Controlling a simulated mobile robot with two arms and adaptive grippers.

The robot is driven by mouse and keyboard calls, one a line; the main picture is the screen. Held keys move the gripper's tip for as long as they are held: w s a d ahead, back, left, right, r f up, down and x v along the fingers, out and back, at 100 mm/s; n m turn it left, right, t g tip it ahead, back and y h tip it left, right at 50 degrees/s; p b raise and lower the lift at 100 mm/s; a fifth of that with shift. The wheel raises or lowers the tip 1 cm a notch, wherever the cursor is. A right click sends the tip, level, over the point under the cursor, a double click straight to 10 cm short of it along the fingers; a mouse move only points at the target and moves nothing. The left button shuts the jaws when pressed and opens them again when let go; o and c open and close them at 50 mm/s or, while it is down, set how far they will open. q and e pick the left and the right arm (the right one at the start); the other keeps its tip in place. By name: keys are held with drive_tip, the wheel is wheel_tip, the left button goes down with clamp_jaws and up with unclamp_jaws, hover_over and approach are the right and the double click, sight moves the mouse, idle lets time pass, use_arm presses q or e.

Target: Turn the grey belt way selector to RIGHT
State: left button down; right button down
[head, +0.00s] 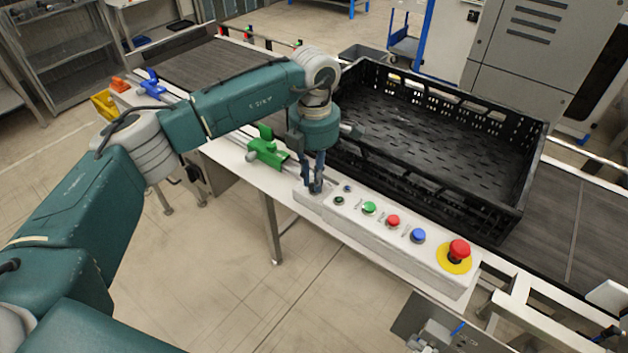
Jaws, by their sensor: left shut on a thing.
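My left gripper (315,188) points down at the left end of the white control panel (385,243). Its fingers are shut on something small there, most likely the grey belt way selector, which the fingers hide. I cannot read which way the selector points. To the right on the panel are small dark knobs (339,200), a green button (369,208), a red button (393,221), a blue button (418,236) and a red emergency stop (459,251) on a yellow disc. My right gripper is not in view.
A large black crate (520,212) sits on the dark conveyor belt (585,235) just behind the panel. A green clamp-like part (268,153) stands on the rail left of my gripper. Grey cabinets stand at the back right. Open floor lies in front.

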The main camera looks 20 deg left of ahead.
use_arm(q)
drive_tip(key=shift+w+r, duration=0.1)
idle(0.4)
drive_tip(key=c, duration=1.7)
unclamp_jaws()
wheel_tip(320, 180, up, 12)
